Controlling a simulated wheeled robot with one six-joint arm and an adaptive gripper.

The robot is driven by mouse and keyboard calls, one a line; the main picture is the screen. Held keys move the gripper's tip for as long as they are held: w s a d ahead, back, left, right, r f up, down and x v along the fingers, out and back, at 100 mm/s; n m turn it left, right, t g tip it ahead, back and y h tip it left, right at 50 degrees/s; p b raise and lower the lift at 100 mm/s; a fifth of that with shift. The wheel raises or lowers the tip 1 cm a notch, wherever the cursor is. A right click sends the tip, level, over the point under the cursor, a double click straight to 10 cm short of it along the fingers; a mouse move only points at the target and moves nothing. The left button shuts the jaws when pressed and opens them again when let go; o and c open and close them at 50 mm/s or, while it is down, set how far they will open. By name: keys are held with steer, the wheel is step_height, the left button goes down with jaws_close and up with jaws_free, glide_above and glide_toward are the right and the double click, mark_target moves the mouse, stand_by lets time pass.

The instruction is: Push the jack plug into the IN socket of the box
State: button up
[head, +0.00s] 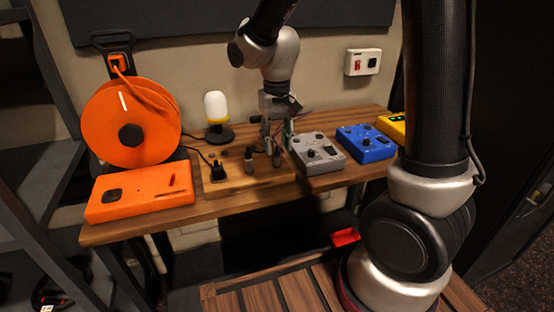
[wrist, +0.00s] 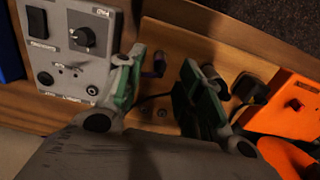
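My gripper (head: 275,150) points down over the wooden tray (head: 262,181). In the wrist view its two green-padded fingers (wrist: 160,85) are apart. A small dark jack plug (wrist: 155,65) shows between them, near the tips and touching neither as far as I can see. In the head view a dark plug (head: 276,159) stands upright below the fingers. The grey box (head: 318,154) is just right of the tray. In the wrist view the grey box (wrist: 62,60) is left of the fingers, with a knob, a switch and round sockets; I cannot read which is IN.
Other dark plugs (head: 248,160) stand on the tray's left part. An orange box (head: 140,195) and orange reel (head: 130,125) are at left, a lamp (head: 217,112) behind. A blue box (head: 366,144) and yellow box (head: 392,127) lie to the right.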

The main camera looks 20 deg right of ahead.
mark_target(277, 151)
steer(key=shift+f, duration=2.6)
jaws_close()
steer(key=shift+r, duration=0.2)
steer(key=shift+r, duration=2.85)
